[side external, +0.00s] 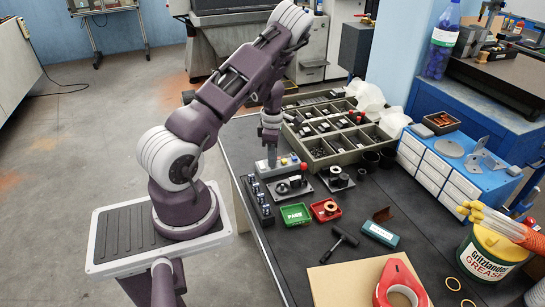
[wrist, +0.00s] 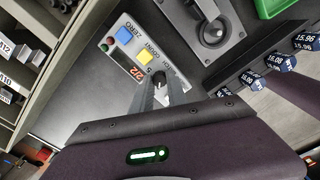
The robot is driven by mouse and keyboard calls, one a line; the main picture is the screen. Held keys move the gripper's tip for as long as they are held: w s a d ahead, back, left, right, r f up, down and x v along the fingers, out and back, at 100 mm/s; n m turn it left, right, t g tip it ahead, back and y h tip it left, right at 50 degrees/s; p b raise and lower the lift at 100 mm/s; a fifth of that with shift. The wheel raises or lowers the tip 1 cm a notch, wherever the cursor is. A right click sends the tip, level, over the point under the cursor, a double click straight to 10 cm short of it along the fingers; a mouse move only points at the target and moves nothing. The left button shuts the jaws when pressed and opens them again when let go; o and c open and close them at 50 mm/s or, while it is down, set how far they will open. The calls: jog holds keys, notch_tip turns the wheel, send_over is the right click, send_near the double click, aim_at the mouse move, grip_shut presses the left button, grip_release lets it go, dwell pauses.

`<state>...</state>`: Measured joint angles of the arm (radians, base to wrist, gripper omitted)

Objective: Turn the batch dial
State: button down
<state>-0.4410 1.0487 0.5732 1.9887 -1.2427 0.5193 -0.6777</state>
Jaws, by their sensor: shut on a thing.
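The batch dial (wrist: 159,77) is a small dark knob on a grey control box (wrist: 128,28), beside the printed word BATCH. My gripper (wrist: 160,88) is shut on the dial, with one finger on each side of it. The box also has a blue button (wrist: 124,36), a yellow button (wrist: 145,56) and a small red-lit display (wrist: 137,72). In the side view the box (side external: 266,171) sits on the dark bench, and my gripper (side external: 271,152) comes down on it from above. The dial is hidden there.
A sectioned parts tray (side external: 318,151) stands right behind the box. A fixture with a black knob (side external: 283,188) and a row of blue-topped pieces (side external: 260,203) are close in front. Green (side external: 295,214) and red (side external: 325,210) trays lie nearby.

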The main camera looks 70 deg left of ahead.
jog(key=m, duration=0.4)
jog(key=shift+m, duration=2)
jog(key=c, duration=1.3)
grip_release()
